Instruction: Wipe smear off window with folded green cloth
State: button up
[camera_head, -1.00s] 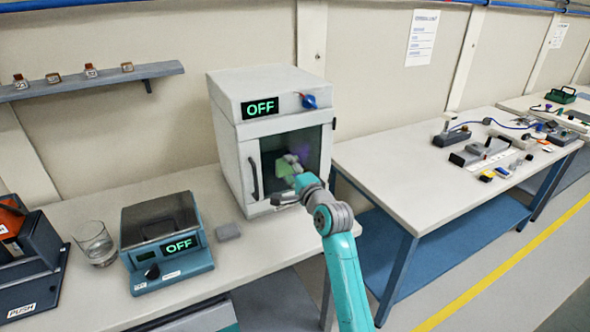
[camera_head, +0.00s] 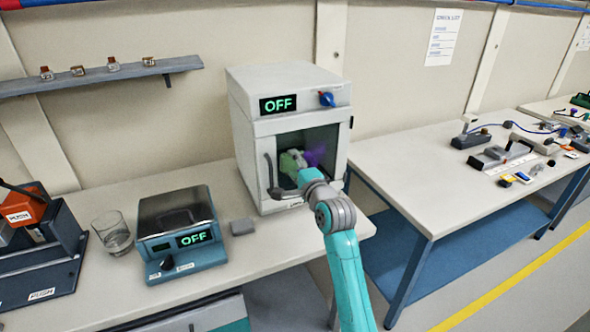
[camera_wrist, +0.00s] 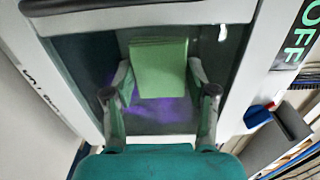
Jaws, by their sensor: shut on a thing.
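The window (camera_head: 327,138) is the dark pane in the front of a white cabinet marked OFF; it also fills the middle of the wrist view (camera_wrist: 75,55). A purple smear (camera_head: 316,153) shows on it right of the cloth, and below and beside the cloth in the wrist view (camera_wrist: 158,109). My gripper (camera_wrist: 160,75) is shut on the folded green cloth (camera_wrist: 159,60), which lies between the fingers. In the head view, my gripper (camera_head: 297,163) and the cloth (camera_head: 288,160) are at the left part of the window. I cannot tell whether the cloth touches the pane.
The cabinet has a dark handle (camera_head: 271,177) on the left and a blue knob (camera_head: 327,99) above the window. A grey block (camera_head: 242,227), a teal device (camera_head: 178,235) and a glass (camera_head: 112,236) stand to the left. A second table (camera_head: 425,190) stands right.

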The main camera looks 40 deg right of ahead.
aim_at(328, 150)
jog(key=shift+s+d+r, duration=0.2)
jog(key=shift+d+r, duration=0.35)
jog(key=shift+d, duration=0.1)
jog(key=shift+s+d+f, duration=0.1)
jog(key=shift+s+d, duration=0.15)
jog(key=shift+d, duration=0.4)
jog(key=shift+s+d+f, duration=0.1)
jog(key=shift+s+d, duration=0.1)
jog(key=shift+d, duration=0.45)
jog(key=shift+s+d, duration=0.35)
jog(key=shift+d, duration=0.95)
jog(key=shift+s+d, duration=0.35)
jog(key=shift+d, duration=0.9)
jog(key=shift+s+d, duration=0.35)
jog(key=shift+d, duration=0.95)
jog(key=shift+v, duration=3)
jog(key=v, duration=0.3)
jog(key=shift+f, duration=0.1)
